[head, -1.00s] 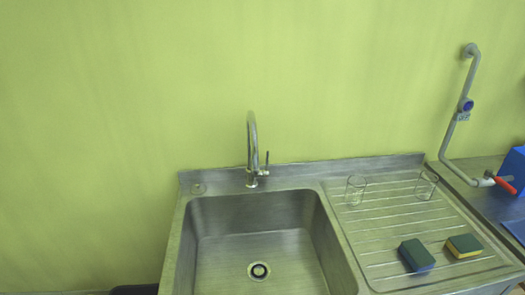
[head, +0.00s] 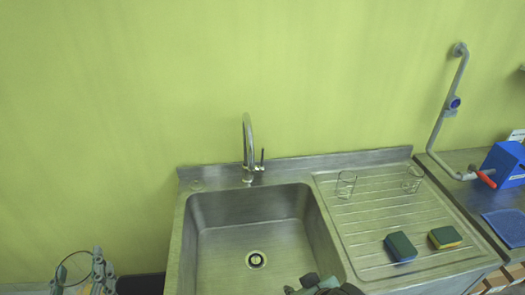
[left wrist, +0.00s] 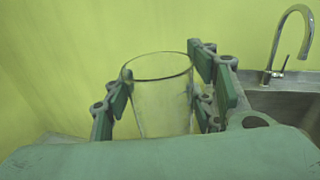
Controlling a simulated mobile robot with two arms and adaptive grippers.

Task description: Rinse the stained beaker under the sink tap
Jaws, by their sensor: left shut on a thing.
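A clear glass beaker (left wrist: 163,105) stands upright between the green-padded fingers of my left gripper (left wrist: 162,90), which is shut on it. In the head view the beaker (head: 73,266) and left gripper (head: 78,272) are at the bottom left, left of the sink. No stain can be made out. The steel sink basin (head: 215,225) is empty, with a drain at its bottom. The curved tap (head: 247,145) stands at its back edge and also shows in the left wrist view (left wrist: 275,45). My right gripper (head: 325,285) is partly in view at the bottom edge; its fingertips are unclear.
Two glass beakers (head: 346,184) (head: 412,179) stand on the ribbed drainboard (head: 365,225) right of the basin. Two sponges (head: 400,247) (head: 445,237) lie nearer. A blue box (head: 505,163), a red-handled pipe (head: 445,120) and a blue mat (head: 508,227) are farther right.

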